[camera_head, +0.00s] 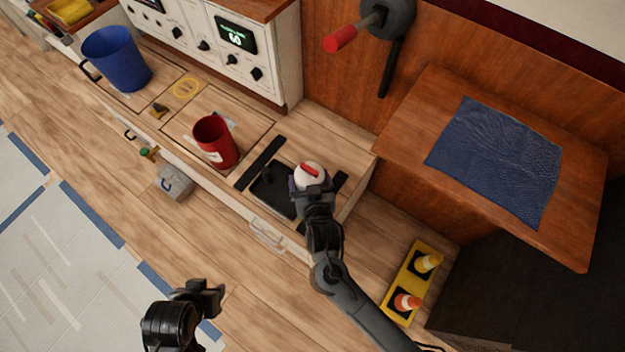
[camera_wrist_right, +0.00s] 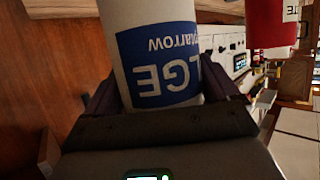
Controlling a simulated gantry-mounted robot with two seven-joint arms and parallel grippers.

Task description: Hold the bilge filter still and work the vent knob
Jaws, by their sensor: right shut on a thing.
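The bilge filter (camera_head: 312,181) is a white cylinder at the right side of a dark square recess (camera_head: 268,193) in the bench. A red bar-shaped vent knob (camera_head: 309,169) lies across its top. My right gripper (camera_head: 311,192) is shut on the filter's body. In the right wrist view the filter (camera_wrist_right: 118,42) stands between the two fingers, with a blue label with white letters facing the camera. The filter's lower part is hidden by the gripper in the head view. My left gripper (camera_head: 210,297) is low over the floor, away from the filter; its jaw opening is unclear.
A red bucket (camera_head: 216,143) and a blue bucket (camera_head: 116,60) stand on the bench to the left. A grey box (camera_head: 174,182) is by the bench front. A yellow tray (camera_head: 401,303) with two cones and a table with a blue cloth (camera_head: 495,158) are at right.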

